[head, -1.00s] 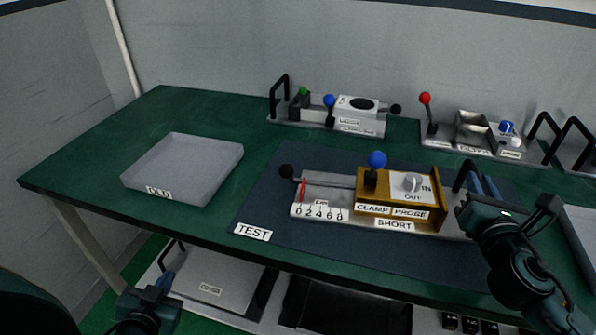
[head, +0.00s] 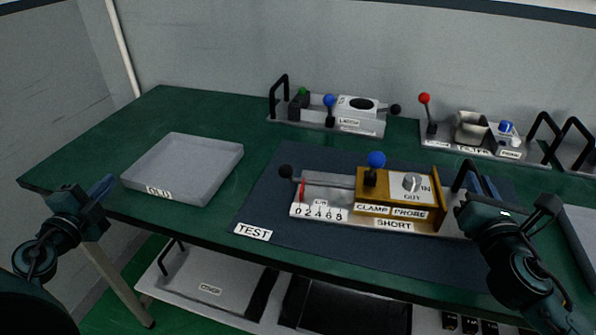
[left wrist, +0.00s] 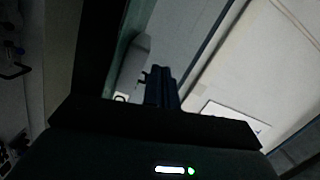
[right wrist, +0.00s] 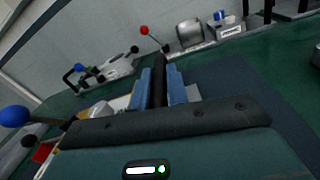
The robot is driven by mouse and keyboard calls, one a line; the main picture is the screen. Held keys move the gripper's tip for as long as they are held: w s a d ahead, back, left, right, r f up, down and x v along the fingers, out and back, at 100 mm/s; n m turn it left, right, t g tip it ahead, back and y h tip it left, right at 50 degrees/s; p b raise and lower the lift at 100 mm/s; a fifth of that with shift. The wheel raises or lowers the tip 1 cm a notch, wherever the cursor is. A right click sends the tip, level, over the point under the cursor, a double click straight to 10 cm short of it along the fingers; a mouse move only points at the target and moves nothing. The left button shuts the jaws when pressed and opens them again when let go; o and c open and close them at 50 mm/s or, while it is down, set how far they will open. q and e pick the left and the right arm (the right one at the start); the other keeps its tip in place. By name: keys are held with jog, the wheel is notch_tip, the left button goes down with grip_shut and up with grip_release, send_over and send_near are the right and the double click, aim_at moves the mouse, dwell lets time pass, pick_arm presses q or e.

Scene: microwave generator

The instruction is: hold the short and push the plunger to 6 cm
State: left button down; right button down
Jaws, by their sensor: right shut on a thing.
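The short (head: 395,225) is a brass-coloured box on a pale base on the dark mat. It has a blue ball-topped CLAMP lever (head: 376,160) and a white PROBE dial (head: 411,183). The plunger's black knob (head: 285,171) sticks out at the left on a rod. A red pointer (head: 302,189) stands near the 0 end of the cm scale (head: 319,212). My right gripper (head: 478,188) is shut on the short's black handle (right wrist: 158,82), at its right end. My left gripper (head: 107,187) is empty, left of the grey tray's front; its fingers look together.
The grey OLD tray (head: 225,164) is at the table's left. Other fixtures, one with a green knob (head: 303,92) and one with a red knob (head: 424,98), stand at the back. Bare green table and mat lie between tray and short.

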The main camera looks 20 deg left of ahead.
pick_arm(q)
jog(key=w+d+r+m+h, duration=0.1)
jog(key=w+d+m, duration=0.1)
jog(key=w+d+r+m+h, duration=0.1)
jog(key=w+d+m+h, duration=0.1)
jog(key=w+d+r+m+h, duration=0.1)
jog(key=d+m, duration=0.1)
jog(key=m, duration=0.1)
jog(key=shift+w+d+r+h, duration=0.2)
jog(key=shift+w+r+h, duration=0.1)
jog(key=shift+w, duration=0.1)
jog(key=w+d+r+m+g+h, duration=0.2)
jog(key=d+m+g+h, duration=0.25)
jog(key=d+m, duration=0.75)
jog(key=w+d+r+m+g+h, duration=0.1)
jog(key=d+r+m+g+h, duration=0.4)
jog(key=m, duration=1.2)
jog(key=shift+g+y, duration=0.45)
jog(key=shift+y, duration=0.3)
jog(key=w+d+f, duration=0.1)
jog(key=d+f, duration=0.1)
jog(key=f, duration=0.1)
jog(key=w+d+f, duration=0.2)
jog(key=f, duration=0.1)
jog(key=w+d+f, duration=0.1)
jog(key=d+f, duration=0.2)
jog(key=shift+w, duration=0.2)
jog(key=shift+d, duration=0.15)
